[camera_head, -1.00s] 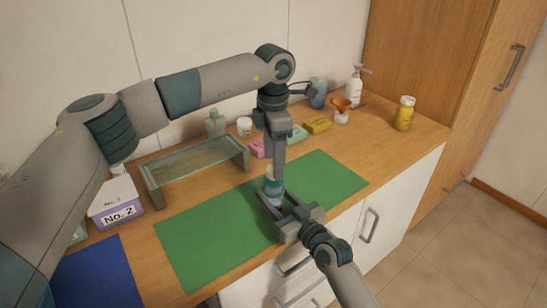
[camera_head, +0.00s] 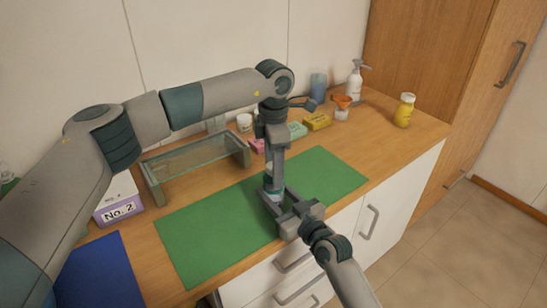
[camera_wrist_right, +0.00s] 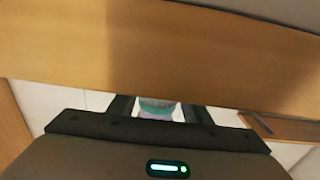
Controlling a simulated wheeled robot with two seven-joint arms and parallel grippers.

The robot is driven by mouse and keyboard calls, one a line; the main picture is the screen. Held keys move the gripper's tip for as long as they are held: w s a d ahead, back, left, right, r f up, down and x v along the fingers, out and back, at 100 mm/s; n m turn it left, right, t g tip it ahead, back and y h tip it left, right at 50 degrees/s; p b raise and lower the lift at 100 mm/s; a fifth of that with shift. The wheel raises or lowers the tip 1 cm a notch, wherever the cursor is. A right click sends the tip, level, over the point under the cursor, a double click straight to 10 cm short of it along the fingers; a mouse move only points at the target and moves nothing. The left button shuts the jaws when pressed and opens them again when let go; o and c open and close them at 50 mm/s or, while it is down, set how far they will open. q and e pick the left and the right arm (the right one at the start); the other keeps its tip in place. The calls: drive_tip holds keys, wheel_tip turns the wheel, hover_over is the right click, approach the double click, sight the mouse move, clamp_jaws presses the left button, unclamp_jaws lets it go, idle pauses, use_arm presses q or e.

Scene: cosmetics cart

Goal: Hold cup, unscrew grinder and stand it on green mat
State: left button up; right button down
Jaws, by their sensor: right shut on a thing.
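The grinder and cup (camera_wrist_right: 157,108) show as one small upright teal, white and purplish piece between my right gripper's fingers in the right wrist view. I cannot tell where one part ends and the other begins. My right gripper (camera_head: 274,197) is shut on its lower part, low over the green mat (camera_head: 215,235). My left gripper (camera_head: 273,182) points straight down from above, with its fingers at the upper part of the piece. They hide most of it, and I cannot tell whether they grip it.
A glass-topped rack (camera_head: 195,158) stands behind the mat. A box marked No. 2 (camera_head: 121,211) and a blue mat (camera_head: 98,275) are at the left. Yellow (camera_head: 317,122) and green boxes, a funnel (camera_head: 342,102), a pump bottle (camera_head: 355,80) and a yellow bottle (camera_head: 404,110) stand at the back right.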

use_arm(q)
drive_tip(key=shift+f, duration=1.95)
drive_tip(key=c, duration=1.1)
drive_tip(key=shift+o, duration=0.2)
drive_tip(key=shift+n, duration=1.4)
drive_tip(key=shift+r, duration=0.4)
drive_tip(key=shift+r, duration=0.7)
